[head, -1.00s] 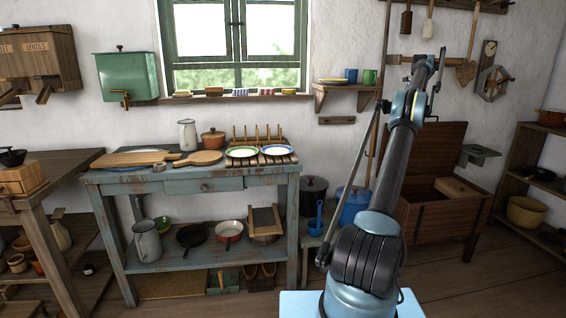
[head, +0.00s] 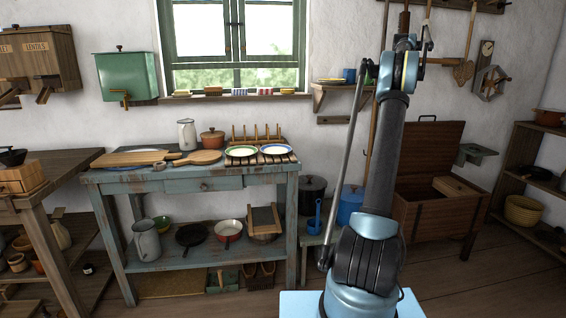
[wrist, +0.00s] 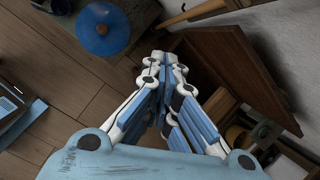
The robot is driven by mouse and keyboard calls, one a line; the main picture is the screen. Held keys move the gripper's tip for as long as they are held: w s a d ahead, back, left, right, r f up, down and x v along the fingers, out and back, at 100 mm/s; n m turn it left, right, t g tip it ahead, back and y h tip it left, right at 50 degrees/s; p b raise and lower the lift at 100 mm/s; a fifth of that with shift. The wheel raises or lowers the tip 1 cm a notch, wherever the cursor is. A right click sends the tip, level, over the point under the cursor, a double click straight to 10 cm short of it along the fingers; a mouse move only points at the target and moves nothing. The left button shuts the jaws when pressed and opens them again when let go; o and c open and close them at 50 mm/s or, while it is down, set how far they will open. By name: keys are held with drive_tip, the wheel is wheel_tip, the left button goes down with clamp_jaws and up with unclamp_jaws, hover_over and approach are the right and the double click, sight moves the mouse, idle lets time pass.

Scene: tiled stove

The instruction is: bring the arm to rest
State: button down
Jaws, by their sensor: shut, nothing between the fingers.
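My gripper (wrist: 165,60) shows in the wrist view with its white and blue fingers drawn together at the tips. It is shut and holds nothing. It hangs over the floor, with nothing seen touching it. In the head view my arm stands nearly upright at the right of centre, its upper end in front of the wall near the small shelf. I cannot make out the fingers clearly in the head view.
A wooden chest (head: 425,215) with its lid raised stands right of my arm. A blue lidded pot (wrist: 103,28) also shows in the head view (head: 350,203), left of the arm. A worn blue table (head: 230,182) with plates and boards stands left. Shelves (head: 520,160) line the right side.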

drive_tip(key=s+a+r+n, duration=0.3)
drive_tip(key=s+a+n, duration=0.5)
drive_tip(key=s+a, duration=0.7)
drive_tip(key=s+a+f+n+g, duration=0.1)
drive_tip(key=s+a+f+n, duration=0.2)
drive_tip(key=s+a, duration=0.35)
drive_tip(key=s+a+f+n, duration=0.2)
drive_tip(key=s+a+n, duration=0.15)
drive_tip(key=s, duration=0.65)
drive_tip(key=s+a+f+n, duration=0.3)
drive_tip(key=s+f+n, duration=0.1)
drive_tip(key=s+f, duration=0.6)
drive_tip(key=s+a+f+n, duration=0.3)
drive_tip(key=s+f+n, duration=0.2)
drive_tip(key=s+f, duration=0.4)
drive_tip(key=s+a+f+n, duration=0.3)
drive_tip(key=s+f+n, duration=0.2)
drive_tip(key=s+f, duration=0.5)
drive_tip(key=s, duration=0.5)
drive_tip(key=shift+s+f+g+h, duration=0.3)
drive_tip(key=shift+g+h, duration=0.1)
drive_tip(key=shift+w+f, duration=0.2)
drive_tip(key=shift+w, duration=0.2)
